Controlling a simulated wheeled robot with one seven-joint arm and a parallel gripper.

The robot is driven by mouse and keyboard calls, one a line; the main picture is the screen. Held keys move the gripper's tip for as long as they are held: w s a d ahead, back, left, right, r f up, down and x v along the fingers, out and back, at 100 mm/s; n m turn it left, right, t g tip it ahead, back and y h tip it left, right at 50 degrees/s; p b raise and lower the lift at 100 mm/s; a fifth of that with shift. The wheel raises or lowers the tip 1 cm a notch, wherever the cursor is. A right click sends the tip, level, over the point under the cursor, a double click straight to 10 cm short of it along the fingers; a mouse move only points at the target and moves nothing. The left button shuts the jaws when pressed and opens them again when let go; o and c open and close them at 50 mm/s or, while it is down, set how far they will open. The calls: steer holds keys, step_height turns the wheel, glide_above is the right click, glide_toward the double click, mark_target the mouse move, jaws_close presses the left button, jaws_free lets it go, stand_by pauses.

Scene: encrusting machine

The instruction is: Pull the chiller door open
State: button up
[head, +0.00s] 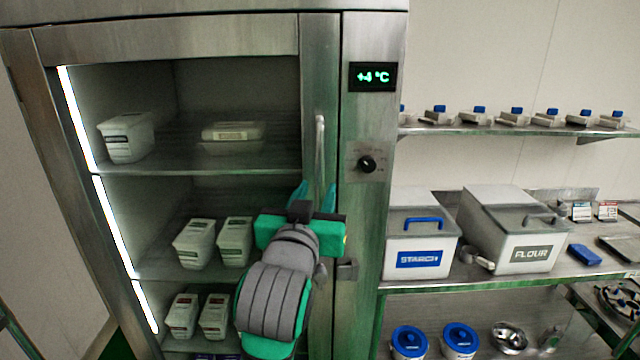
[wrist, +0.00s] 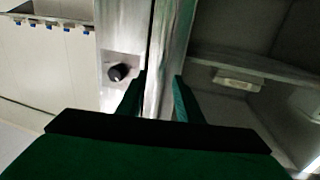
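The chiller door (head: 318,80) is a glass pane in a steel frame, and it looks closed in the head view. Its handle (head: 320,140) is a slim vertical steel bar on the door's right side. My gripper (head: 315,196) is at the handle's lower part, with green fingers spread to either side of it. In the wrist view, the fingers of my gripper (wrist: 160,85) stand apart with the steel upright of the door and handle (wrist: 160,70) between them. I see no clear grip on the bar.
A temperature display (head: 374,76) and a black knob (head: 367,164) are on the steel panel right of the door. White tubs (head: 194,243) stand on shelves behind the glass. A steel bench (head: 480,277) at right holds starch (head: 420,240) and flour (head: 512,235) bins.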

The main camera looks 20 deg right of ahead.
mark_target(319, 186)
steer(key=shift+x, duration=2.2)
jaws_close()
